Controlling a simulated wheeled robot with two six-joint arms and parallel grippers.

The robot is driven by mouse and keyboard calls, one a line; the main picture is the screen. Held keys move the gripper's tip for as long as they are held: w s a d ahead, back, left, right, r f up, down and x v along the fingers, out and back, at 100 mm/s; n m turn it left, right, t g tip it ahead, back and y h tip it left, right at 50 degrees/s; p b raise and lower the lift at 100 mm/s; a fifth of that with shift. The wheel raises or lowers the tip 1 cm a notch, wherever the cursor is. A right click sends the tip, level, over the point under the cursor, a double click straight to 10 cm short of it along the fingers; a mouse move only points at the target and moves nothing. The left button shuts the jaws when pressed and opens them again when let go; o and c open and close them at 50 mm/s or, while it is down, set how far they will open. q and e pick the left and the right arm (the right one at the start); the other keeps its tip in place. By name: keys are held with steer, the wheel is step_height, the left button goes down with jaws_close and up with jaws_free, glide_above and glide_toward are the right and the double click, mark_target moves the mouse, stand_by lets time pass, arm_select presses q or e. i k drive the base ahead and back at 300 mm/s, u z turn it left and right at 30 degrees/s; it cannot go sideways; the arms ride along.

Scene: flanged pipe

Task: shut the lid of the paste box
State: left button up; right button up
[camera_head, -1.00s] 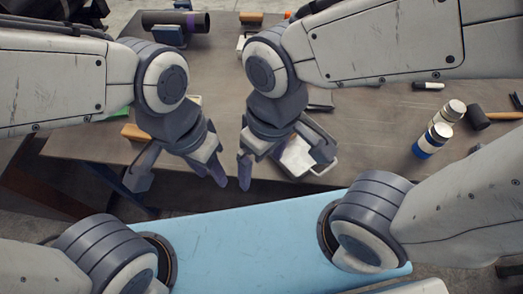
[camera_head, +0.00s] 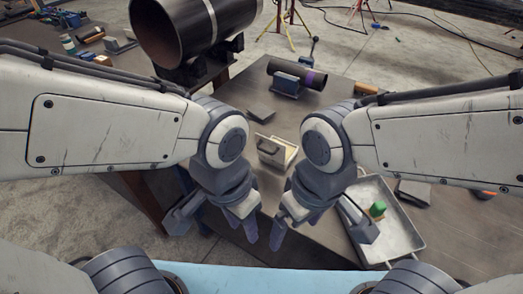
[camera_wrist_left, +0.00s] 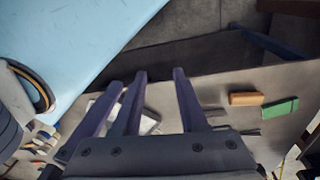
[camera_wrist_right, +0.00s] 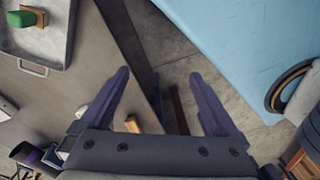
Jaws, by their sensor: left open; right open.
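A small cream box (camera_head: 282,162) stands on the table in the head view, beyond and between my two grippers; it looks like the paste box. A panel with a dark handle (camera_head: 268,148) stands tilted up at its left side, so the lid seems open. My left gripper (camera_head: 216,222) is open and empty near the table's front edge, to the left of the box and apart from it. My right gripper (camera_head: 318,230) is open and empty, nearer than the box and to its right. The wrist views do not clearly show the box.
A metal tray (camera_head: 402,240) holding a green-topped block (camera_head: 377,209) lies right of my right gripper. A large black pipe (camera_head: 185,30) stands beyond the table.

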mark_target(268, 148)
steer(key=z, duration=2.1)
steer(key=k, duration=0.75)
steer(key=u, duration=1.75)
